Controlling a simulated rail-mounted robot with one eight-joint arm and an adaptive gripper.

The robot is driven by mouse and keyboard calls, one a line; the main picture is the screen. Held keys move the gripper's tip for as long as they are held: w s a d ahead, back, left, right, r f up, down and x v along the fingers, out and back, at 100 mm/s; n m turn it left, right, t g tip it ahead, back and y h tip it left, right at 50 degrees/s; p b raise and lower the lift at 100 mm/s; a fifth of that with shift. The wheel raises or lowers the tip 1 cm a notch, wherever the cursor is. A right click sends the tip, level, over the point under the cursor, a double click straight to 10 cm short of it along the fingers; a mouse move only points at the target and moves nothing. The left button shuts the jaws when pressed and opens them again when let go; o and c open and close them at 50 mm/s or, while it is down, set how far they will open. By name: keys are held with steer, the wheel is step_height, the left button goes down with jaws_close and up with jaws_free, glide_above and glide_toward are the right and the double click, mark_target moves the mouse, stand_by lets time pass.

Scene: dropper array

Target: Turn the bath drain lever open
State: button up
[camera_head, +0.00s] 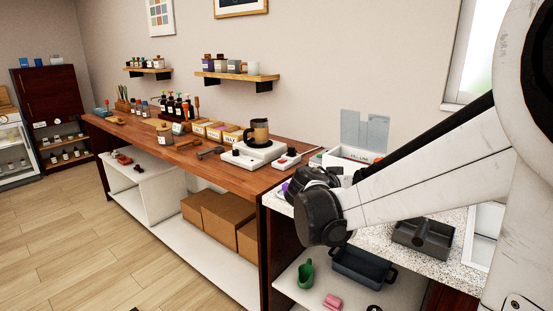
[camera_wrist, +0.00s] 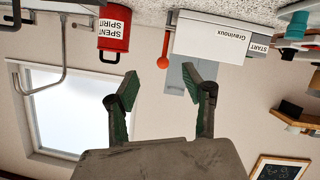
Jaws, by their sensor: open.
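The ball appears between the fingertips in the picture; I cannot tell the depth gap, and no contact is visible. In the head view my arm covers this area and the lever cannot be made out.
In the wrist view a red can labelled SPENT SPIRIT (camera_wrist: 114,27) and a metal faucet (camera_wrist: 45,75) are left of the lever. A START label (camera_wrist: 259,47) is right of the box. In the head view a dark grey tray (camera_head: 422,237) sits on the speckled counter (camera_head: 452,262).

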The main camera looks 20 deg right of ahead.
steer(key=w+d+m+h, duration=0.1)
steer(key=w+d, duration=0.2)
steer(key=d, duration=0.3)
steer(key=w+d+m+h+b, duration=0.1)
steer(key=w+d+h, duration=0.1)
steer(key=w+d, duration=0.2)
steer(key=w+d+f+h, duration=0.1)
steer(key=w+d, duration=0.3)
steer(key=d, duration=0.3)
steer(key=shift+d+m+b, duration=0.4)
steer(key=shift+c, duration=0.5)
steer(key=shift+s, duration=0.1)
jaws_close()
